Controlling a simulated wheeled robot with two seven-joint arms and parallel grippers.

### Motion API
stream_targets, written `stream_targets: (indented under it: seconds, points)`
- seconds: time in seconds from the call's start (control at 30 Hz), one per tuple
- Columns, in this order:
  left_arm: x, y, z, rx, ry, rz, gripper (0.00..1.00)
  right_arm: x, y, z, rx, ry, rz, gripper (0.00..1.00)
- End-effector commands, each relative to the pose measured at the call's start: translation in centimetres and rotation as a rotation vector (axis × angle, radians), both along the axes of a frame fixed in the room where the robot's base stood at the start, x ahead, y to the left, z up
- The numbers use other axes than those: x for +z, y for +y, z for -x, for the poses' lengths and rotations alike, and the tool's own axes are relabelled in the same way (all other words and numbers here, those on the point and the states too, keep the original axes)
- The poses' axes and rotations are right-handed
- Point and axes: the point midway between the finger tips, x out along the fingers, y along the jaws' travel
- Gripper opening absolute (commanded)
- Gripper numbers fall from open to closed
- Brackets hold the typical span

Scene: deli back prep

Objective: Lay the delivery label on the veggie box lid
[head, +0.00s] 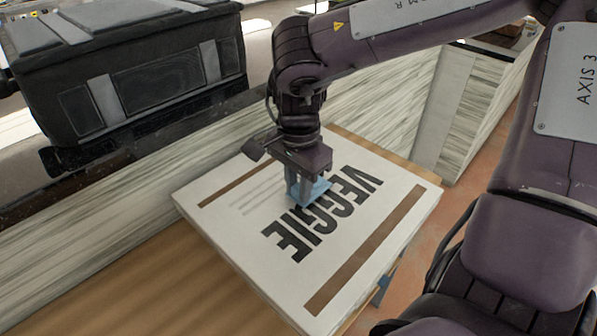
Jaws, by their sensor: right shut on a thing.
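The veggie box (222,214) is a flat white box on a wooden surface, its lid printed with "VEGGIE" in black and two brown stripes. My right gripper (307,188) points down over the middle of the lid, beside and partly over the lettering. It is shut on a small light-blue piece, apparently the delivery label (320,188). The label is at or just above the lid; I cannot tell whether it touches. The fingers hide part of it. My left gripper is not in view.
A dark insulated bag (150,75) with grey straps stands at the upper left. A pale, streaked ledge (130,195) runs behind the box. Bare wooden surface (130,290) lies at the lower left. Reddish floor (480,150) shows at the right.

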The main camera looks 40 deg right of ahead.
Motion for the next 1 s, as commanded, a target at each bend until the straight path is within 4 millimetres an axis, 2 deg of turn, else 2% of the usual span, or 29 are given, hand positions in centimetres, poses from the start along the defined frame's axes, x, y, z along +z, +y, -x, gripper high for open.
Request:
stream_targets:
  seconds: [1.0]
  points:
    - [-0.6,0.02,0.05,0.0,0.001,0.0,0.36,-0.87,0.02,-0.01,0.001,0.0,0.0,0.0]
